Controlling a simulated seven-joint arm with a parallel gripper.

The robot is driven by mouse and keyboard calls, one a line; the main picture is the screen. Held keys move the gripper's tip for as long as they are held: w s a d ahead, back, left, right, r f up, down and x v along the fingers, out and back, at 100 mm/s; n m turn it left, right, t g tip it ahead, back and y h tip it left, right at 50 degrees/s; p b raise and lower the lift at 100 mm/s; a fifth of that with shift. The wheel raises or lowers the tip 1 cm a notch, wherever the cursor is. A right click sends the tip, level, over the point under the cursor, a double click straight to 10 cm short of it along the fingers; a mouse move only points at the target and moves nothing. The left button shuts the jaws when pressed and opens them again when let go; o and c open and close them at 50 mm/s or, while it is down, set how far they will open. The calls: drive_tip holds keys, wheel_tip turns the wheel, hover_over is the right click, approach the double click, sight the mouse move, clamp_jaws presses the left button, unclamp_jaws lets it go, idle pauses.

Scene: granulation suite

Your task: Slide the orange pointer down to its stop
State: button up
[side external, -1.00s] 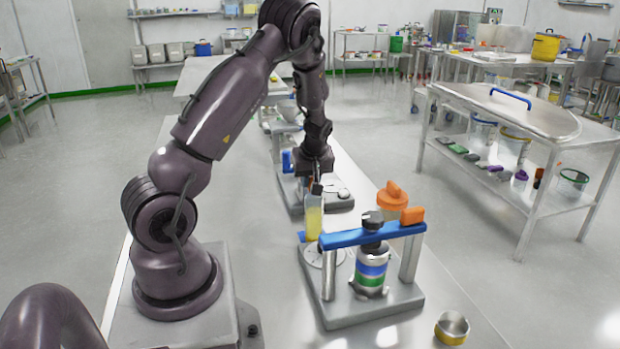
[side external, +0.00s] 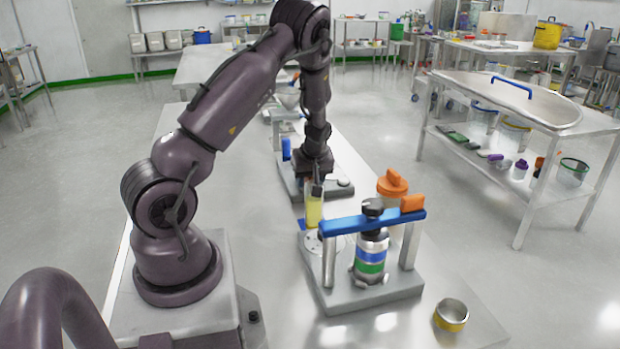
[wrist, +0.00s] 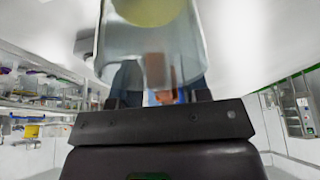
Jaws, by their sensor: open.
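An orange block (side external: 412,203) sits at the right end of a blue crossbar (side external: 345,228); I cannot tell whether it is the pointer. An orange knob-like cap (side external: 392,183) stands behind it. My gripper (side external: 316,188) points down behind and left of the crossbar, apart from both orange pieces. A clear vessel with yellow contents (side external: 314,213) is right below or between its fingers. In the wrist view a clear, blurred vessel (wrist: 150,45) fills the upper middle, and a small orange patch (wrist: 163,97) shows near the jaws. The gripper is open; its fingertips are partly hidden.
The crossbar stands on metal posts over a grey base plate (side external: 345,300). A bottle with blue and green bands (side external: 370,258) stands under it. A yellow-banded metal cup (side external: 451,315) is at the front right. The bench's front right is otherwise clear. A steel cart (side external: 520,130) stands beyond.

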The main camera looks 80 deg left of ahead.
drive_tip(key=v, duration=1.3)
drive_tip(key=shift+c, duration=0.6)
drive_tip(key=shift+s+a+r+n, duration=0.3)
drive_tip(key=shift+a+r, duration=0.35)
drive_tip(key=shift+a, duration=0.25)
clamp_jaws()
wheel_tip(320, 180, up, 5)
drive_tip(key=w+h, duration=0.1)
drive_tip(key=x, duration=0.4)
drive_tip(key=d+x, duration=0.1)
drive_tip(key=x, duration=0.7)
drive_tip(key=shift+s+f, duration=0.15)
drive_tip(key=shift+f, duration=1.2)
